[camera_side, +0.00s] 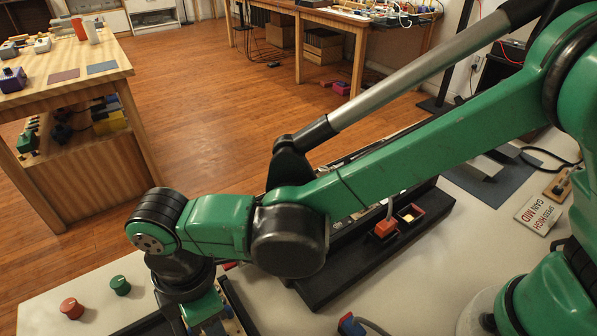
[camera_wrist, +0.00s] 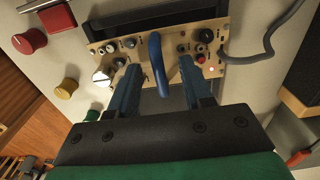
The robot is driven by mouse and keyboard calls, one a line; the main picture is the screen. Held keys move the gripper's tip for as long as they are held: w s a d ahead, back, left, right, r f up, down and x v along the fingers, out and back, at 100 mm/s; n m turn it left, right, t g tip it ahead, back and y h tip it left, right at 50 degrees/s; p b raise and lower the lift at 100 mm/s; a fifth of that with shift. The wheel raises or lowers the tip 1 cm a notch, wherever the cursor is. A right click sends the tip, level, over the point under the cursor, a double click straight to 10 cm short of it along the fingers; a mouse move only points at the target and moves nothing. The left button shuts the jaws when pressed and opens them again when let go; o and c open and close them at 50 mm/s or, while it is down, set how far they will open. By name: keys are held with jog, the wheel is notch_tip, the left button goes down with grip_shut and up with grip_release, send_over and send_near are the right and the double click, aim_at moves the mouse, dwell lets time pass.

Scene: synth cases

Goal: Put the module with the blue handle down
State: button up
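The module (camera_wrist: 105,50) has a beige panel with several knobs and a blue loop handle (camera_wrist: 156,62) standing up at its middle. It shows in the wrist view, with dark edges around it. My gripper (camera_wrist: 160,72) has its two blue fingers on either side of the handle, with a visible gap on both sides, so it is open and not touching the handle. In the side view, my gripper (camera_side: 208,318) is mostly hidden by my wrist at the bottom edge, and a little beige panel shows beside it. I cannot tell whether the module sits fully on a surface.
A red knob (camera_side: 72,308) and a green knob (camera_side: 121,285) stand on the pale bench to the left. A grey cable (camera_wrist: 268,45) curves right of the module. A long black rack (camera_side: 370,255) and a blue plug-like piece (camera_side: 351,326) lie right of my gripper.

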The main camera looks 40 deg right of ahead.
notch_tip(320, 180, up, 12)
jog(key=w+d+r+m+t+y, duration=0.1)
jog(key=w+d+m, duration=0.1)
jog(key=d+m, duration=0.35)
jog(key=w+d+r+m+t, duration=0.1)
jog(key=w+d+m+t, duration=0.1)
jog(key=d, duration=0.7)
jog(key=s+d+f+m+t, duration=0.1)
jog(key=d+f+m+t, duration=0.1)
jog(key=d+m, duration=0.3)
jog(key=s+d+f+m+t+h, duration=0.1)
jog(key=d+m, duration=0.4)
jog(key=d, duration=0.5)
jog(key=shift+s+d+f+t, duration=0.2)
jog(key=shift+s+f+t, duration=0.15)
jog(key=shift+f+t, duration=0.3)
jog(key=shift+m, duration=0.25)
